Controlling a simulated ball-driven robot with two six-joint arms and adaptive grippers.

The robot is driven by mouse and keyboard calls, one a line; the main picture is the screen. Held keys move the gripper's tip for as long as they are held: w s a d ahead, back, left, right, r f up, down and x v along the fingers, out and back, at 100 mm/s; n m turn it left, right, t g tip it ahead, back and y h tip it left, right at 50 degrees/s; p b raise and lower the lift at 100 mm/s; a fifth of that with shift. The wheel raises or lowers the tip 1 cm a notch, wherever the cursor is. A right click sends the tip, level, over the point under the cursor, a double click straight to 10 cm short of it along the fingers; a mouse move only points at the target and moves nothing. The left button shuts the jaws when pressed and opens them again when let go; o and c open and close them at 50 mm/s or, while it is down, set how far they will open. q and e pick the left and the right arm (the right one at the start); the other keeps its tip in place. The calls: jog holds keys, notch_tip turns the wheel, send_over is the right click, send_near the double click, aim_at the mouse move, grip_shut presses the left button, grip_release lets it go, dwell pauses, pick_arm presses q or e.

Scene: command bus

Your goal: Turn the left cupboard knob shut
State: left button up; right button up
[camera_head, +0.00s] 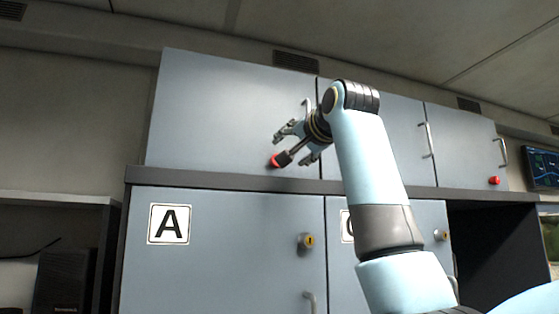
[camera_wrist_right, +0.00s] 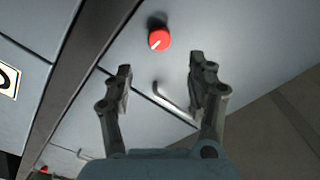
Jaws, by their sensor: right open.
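The left cupboard knob (camera_head: 275,160) is red and sits low on the large upper left cupboard door (camera_head: 215,110), partly covered by a gripper finger in the head view. In the right wrist view the red knob (camera_wrist_right: 159,39) has a white pointer mark aimed toward the lower left. My right gripper (camera_head: 287,147) is open and empty in front of the door. Its fingertips in the wrist view (camera_wrist_right: 160,65) are spread, with the knob beyond them and apart from them. My left gripper is not in view.
A bar handle (camera_head: 307,110) is beside the gripper; it shows between the fingers in the wrist view (camera_wrist_right: 173,103). A second red knob (camera_head: 494,180) is on the far right upper door. A dark ledge (camera_head: 230,181) runs below the upper doors. Yellow locks (camera_head: 308,241) mark the lower doors.

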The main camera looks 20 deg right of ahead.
jog(key=w+p, duration=0.4)
jog(key=w, duration=0.5)
jog(key=shift+a+r, duration=0.1)
jog(key=shift+a, duration=0.05)
jog(key=shift+w, duration=0.55)
jog(key=shift+f, duration=0.2)
jog(key=c, duration=1.1)
